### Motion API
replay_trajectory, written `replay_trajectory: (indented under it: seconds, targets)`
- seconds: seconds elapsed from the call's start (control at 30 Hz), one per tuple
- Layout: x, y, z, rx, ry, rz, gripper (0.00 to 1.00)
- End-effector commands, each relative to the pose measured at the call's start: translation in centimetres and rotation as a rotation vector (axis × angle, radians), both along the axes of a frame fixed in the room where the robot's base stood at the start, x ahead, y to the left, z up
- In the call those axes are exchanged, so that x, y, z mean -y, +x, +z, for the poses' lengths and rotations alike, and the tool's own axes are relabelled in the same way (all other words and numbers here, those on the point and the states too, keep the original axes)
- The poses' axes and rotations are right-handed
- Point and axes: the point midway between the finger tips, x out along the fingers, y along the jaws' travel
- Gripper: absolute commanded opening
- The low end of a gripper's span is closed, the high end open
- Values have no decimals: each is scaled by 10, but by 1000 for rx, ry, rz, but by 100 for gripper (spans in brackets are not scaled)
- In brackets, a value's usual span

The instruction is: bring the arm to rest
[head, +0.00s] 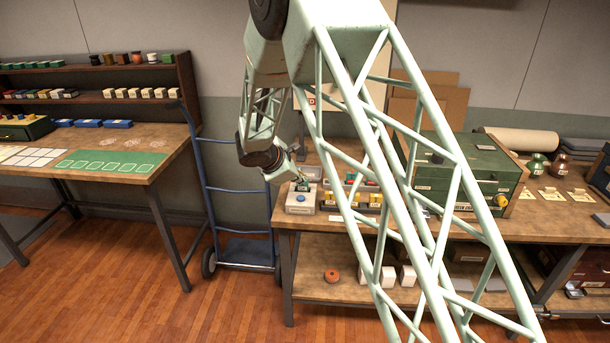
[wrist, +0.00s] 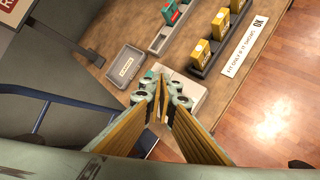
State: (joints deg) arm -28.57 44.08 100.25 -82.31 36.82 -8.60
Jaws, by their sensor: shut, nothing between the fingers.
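My gripper (head: 303,185) hangs at the left end of the right-hand workbench (head: 330,239) in the head view, at the end of my pale green lattice arm. In the wrist view my gripper (wrist: 163,92) has its fingers together with nothing between them. Below the fingers is a pale grey box (wrist: 187,98), partly hidden by them. In the head view that box (head: 300,208) has a blue button on top. I cannot tell whether the fingertips touch it.
A grey tray (wrist: 126,68) lies beside the box. Yellow blocks (head: 375,200) stand in a holder nearby. A green cabinet (head: 455,165) stands farther right. A blue hand truck (head: 243,215) stands left of the bench. Another workbench (head: 130,135) is at the far left.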

Motion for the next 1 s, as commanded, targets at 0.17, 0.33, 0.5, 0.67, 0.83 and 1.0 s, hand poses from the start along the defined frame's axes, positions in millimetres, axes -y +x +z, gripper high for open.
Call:
replay_trajectory:
  seconds: [0.17, 0.33, 0.5, 0.67, 0.83, 1.0]
  targets:
    - [9, -3, 11, 5, 12, -24, 0]
    - [30, -13, 34, 12, 39, -76, 0]
    - [58, -28, 65, 22, 77, -153, 0]
    - [85, -46, 93, 33, 116, -229, 0]
    - [112, -68, 121, 42, 158, -307, 0]
    - [139, -91, 147, 51, 201, -386, 0]
